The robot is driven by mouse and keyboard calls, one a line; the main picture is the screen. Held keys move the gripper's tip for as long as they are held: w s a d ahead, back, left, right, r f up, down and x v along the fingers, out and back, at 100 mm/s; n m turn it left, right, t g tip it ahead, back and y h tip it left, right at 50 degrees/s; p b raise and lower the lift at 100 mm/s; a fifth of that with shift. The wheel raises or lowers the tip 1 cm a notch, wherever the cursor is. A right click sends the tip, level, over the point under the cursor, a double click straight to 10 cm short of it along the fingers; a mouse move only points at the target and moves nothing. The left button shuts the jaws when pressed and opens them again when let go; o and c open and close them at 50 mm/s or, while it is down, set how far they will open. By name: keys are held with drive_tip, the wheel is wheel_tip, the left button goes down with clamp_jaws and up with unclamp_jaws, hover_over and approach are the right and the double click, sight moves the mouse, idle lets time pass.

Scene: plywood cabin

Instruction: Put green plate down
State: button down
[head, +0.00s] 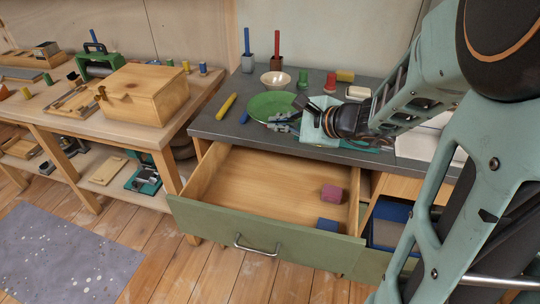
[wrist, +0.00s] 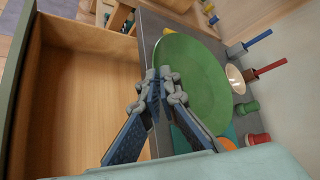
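The green plate (head: 270,106) is at the grey worktop, near its front left part, and lies roughly level. In the wrist view the plate (wrist: 200,82) fills the middle, and its near rim is at my fingertips. My gripper (head: 292,121) is at the plate's front right rim. The wrist view shows my gripper (wrist: 163,84) with its two fingertips close together, seemingly pinching the rim. I cannot tell whether the plate touches the worktop or hovers just above it.
The grey worktop (head: 213,123) holds a cream bowl (head: 274,79), a yellow marker (head: 227,106), a green spool (head: 303,79) and a red spool (head: 330,82). Below, an open drawer (head: 265,237) holds pink and blue blocks. A teal cloth lies under my gripper.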

drive_tip(key=s+a+f+n+g+y+b, duration=0.1)
drive_tip(key=s+a+f+n+g+b, duration=0.1)
drive_tip(key=f+b, duration=0.3)
drive_tip(key=s+a+f+n+g+y+b, duration=0.2)
drive_tip(key=f+b, duration=0.3)
drive_tip(key=f, duration=0.8)
drive_tip(key=s+a+f+n+g+y+b, duration=0.1)
drive_tip(key=s+a+f+n+g+b, duration=0.1)
drive_tip(key=f+b, duration=0.4)
drive_tip(key=shift+s+a+f+n+g, duration=0.1)
drive_tip(key=shift+s+f+n+g, duration=0.1)
drive_tip(key=shift+s+f+n, duration=0.35)
drive_tip(key=shift+s+a+f+n+g, duration=0.1)
drive_tip(key=shift+s+f+n+g, duration=0.1)
drive_tip(key=shift+f, duration=0.5)
drive_tip(key=shift+s+a+f+n+g, duration=0.1)
drive_tip(key=shift+s+f+n+g, duration=0.1)
drive_tip(key=shift+s+f+n, duration=0.35)
drive_tip(key=shift+w+f, duration=0.1)
drive_tip(key=shift+w, duration=0.05)
drive_tip(key=shift+f, duration=0.15)
drive_tip(key=c, duration=2.4)
unclamp_jaws()
